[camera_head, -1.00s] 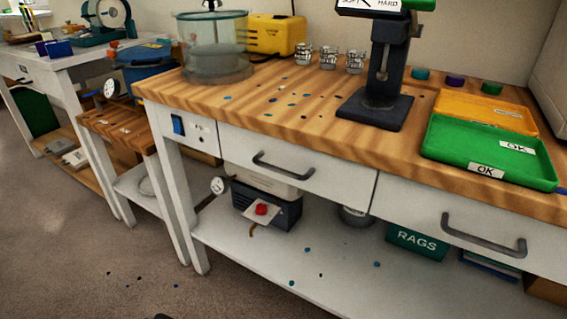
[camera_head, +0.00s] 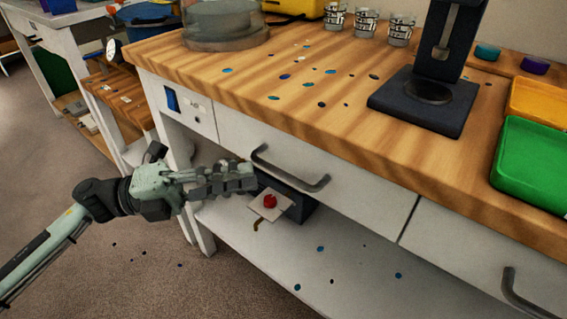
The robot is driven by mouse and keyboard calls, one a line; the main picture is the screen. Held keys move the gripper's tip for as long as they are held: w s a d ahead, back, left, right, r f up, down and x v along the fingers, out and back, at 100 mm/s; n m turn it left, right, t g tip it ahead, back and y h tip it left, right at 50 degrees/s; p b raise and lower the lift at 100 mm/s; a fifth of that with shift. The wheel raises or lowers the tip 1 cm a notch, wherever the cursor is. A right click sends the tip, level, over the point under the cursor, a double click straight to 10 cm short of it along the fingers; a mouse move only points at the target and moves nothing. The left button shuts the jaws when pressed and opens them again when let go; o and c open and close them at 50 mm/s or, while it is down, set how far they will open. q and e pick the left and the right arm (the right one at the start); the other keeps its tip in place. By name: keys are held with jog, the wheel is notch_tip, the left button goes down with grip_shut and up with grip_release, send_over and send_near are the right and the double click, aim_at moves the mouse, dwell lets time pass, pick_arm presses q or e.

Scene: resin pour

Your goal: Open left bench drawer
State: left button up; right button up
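The left bench drawer (camera_head: 340,188) is a white front with a dark bar handle (camera_head: 290,170). The drawer looks shut, its face flush with the bench front. My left gripper (camera_head: 250,178) reaches in from the left, level with the handle's left end and just in front of the drawer's lower left part. Its fingers point right and are seen from the side; I cannot tell whether they are apart, or whether they touch the handle. My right gripper is not in view.
The wooden bench top (camera_head: 300,115) carries a dark press stand (camera_head: 425,100), a glass chamber (camera_head: 225,25), small cups and a green tray (camera_head: 530,165). A lower shelf (camera_head: 350,260) holds a dark pump box with a red knob (camera_head: 270,201). A second drawer handle (camera_head: 525,295) is at lower right.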

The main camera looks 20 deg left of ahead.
aim_at(279, 171)
pick_arm(q)
jog(key=x, duration=0.6)
jog(key=shift+r+p, duration=0.15)
jog(key=shift+p, duration=0.2)
jog(key=shift+w+d, duration=0.15)
jog(key=shift+d, duration=0.1)
grip_shut()
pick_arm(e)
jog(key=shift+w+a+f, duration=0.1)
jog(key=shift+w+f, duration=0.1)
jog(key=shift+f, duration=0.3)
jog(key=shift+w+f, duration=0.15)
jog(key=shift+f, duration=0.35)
